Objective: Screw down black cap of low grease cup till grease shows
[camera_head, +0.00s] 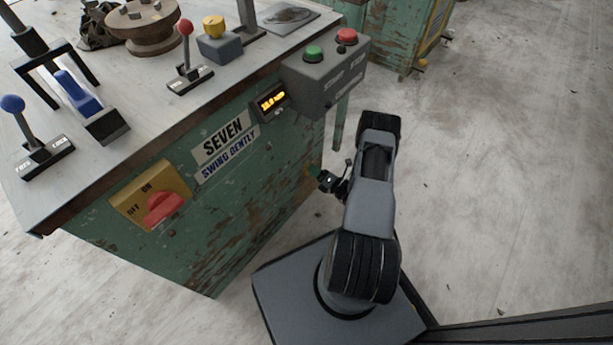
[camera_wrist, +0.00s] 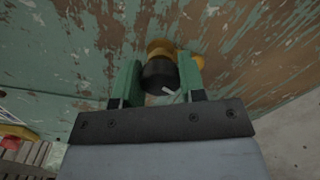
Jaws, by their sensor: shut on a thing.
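The black cap (camera_wrist: 158,76) of the grease cup sits between the two green fingers of my gripper (camera_wrist: 160,80) in the wrist view. A short pale mark shows on the cap's near edge. Behind the cap is the yellow-brass body (camera_wrist: 160,48) of the cup, against the worn green panel. My gripper is shut on the cap. No grease can be made out. In the head view my gripper (camera_head: 317,176) is low at the right end of the green bench side, and the cup is hidden there.
The green cabinet (camera_head: 245,215) carries a red switch (camera_head: 163,207) and a lit display (camera_head: 270,101). A grey box with a green button (camera_head: 313,53) and a red button (camera_head: 347,36) overhangs near my arm. Levers stand on the bench top. Open floor (camera_head: 500,180) lies to the right.

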